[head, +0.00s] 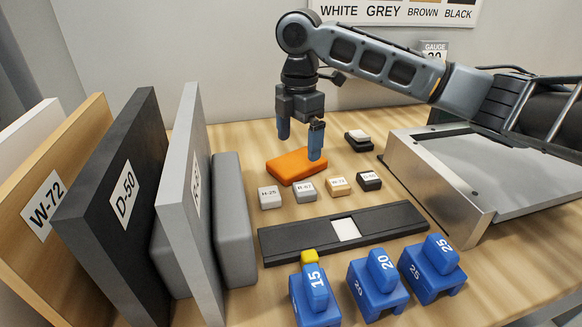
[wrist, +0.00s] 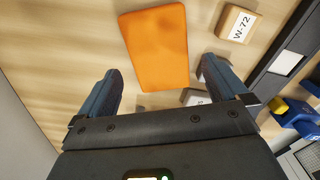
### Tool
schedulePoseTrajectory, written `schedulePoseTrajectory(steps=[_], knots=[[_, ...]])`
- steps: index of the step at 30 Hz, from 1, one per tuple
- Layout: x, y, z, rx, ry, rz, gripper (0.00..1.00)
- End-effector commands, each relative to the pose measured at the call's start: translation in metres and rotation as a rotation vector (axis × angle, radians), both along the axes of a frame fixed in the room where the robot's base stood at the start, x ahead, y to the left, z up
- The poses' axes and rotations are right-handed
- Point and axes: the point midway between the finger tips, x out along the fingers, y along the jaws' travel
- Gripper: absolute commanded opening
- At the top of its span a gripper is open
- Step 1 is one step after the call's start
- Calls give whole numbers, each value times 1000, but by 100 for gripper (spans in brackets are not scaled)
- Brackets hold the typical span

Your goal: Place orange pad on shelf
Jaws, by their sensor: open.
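The orange pad (head: 291,167) lies flat on the wooden table, behind the row of small labelled blocks. My gripper (head: 300,146) is above the pad, pointing down, with its blue fingers apart and nothing between them. In the wrist view the pad (wrist: 156,46) shows whole, ahead of the two open fingers (wrist: 162,88). The head view does not make the exact height of the fingertips over the pad clear. I cannot tell which surface is the shelf.
Labelled small blocks (head: 305,191) sit just in front of the pad. A dark bar (head: 290,240) with a white insert and blue numbered gauges (head: 376,290) are nearer. Upright panels (head: 182,215) stand left; a metal machine (head: 440,185) stands right. A small stack (head: 358,141) is behind.

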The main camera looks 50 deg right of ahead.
Motion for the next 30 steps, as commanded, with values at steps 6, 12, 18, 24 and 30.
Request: schedulePoseTrajectory(steps=[6, 12, 18, 24, 30], knots=[[0, -1, -31, 0, 3, 1, 100], [1, -1, -46, -2, 1, 1, 100], [1, -1, -47, -1, 0, 1, 100], [1, -1, -47, -1, 0, 2, 82], [1, -1, -47, -1, 0, 2, 63]])
